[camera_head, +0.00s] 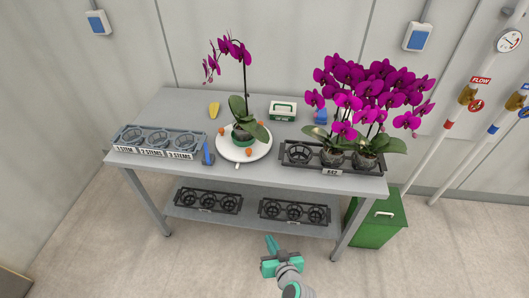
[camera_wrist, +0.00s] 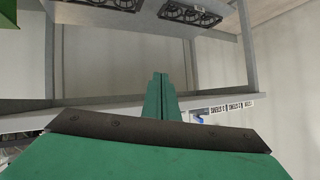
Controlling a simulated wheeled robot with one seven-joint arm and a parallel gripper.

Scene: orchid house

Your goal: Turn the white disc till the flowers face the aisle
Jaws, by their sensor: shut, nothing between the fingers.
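The white disc (camera_head: 258,152) lies flat on the grey bench, near the middle of its top. A potted orchid (camera_head: 243,133) with one stem stands on it in a green pot. Its magenta flowers (camera_head: 222,54) hang toward the back left of the picture. Several small orange balls sit on the disc around the pot, and a small pale tab (camera_head: 237,166) shows at its front rim. My gripper (camera_head: 271,243) is in front of the bench, below its top and well apart from the disc. Its green fingers (camera_wrist: 160,85) are together and empty in the wrist view.
A tray (camera_head: 158,142) marked 1 STEM, 2 STEMS, 3 STEMS is left of the disc, with a blue object (camera_head: 208,156) between. An orchid tray (camera_head: 298,158) stands right. A green box (camera_head: 282,109) is behind. A green bin (camera_head: 378,222) stands by the right leg.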

